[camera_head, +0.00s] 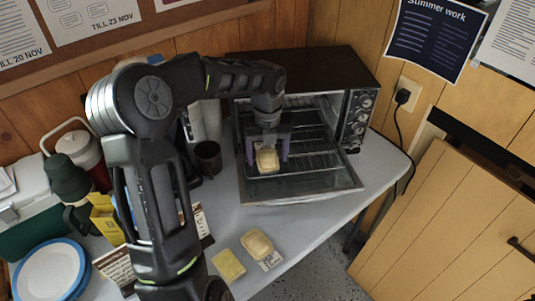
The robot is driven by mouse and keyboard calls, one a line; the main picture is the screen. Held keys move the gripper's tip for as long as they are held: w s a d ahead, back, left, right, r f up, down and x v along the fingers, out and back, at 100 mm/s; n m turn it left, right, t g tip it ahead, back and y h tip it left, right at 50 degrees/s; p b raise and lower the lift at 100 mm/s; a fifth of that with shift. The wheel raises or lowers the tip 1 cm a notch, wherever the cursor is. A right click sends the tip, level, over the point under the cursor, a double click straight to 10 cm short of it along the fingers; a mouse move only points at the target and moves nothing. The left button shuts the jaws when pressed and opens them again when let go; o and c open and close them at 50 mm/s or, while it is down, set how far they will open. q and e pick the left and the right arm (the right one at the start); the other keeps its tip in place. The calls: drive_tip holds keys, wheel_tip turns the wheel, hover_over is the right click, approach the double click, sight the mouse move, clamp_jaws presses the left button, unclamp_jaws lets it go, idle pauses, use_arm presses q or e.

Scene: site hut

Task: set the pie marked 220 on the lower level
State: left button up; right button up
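The toaster oven (320,64) stands at the back of the table with its door (310,187) folded down and wire racks (316,150) showing inside. My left gripper (267,160) points down at the oven's open front, its purple fingers on both sides of a pale yellow pie (267,161). The fingers appear to hold this pie above the door. A second pie (257,242) lies on the table, beside or partly over a small printed card (271,260). I cannot read a 220 on either pie. My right gripper is not in view.
A yellow sponge-like block (228,264) lies left of the second pie. A dark mug (208,158) stands left of the oven door. Blue-rimmed plates (48,272), a yellow box (105,218) and a red-and-white jug (80,150) crowd the left. The table's right front is clear.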

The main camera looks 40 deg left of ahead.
sight(268, 157)
use_arm(q)
drive_tip(key=shift+r, duration=0.1)
wheel_tip(268, 157, up, 12)
idle(0.6)
idle(0.9)
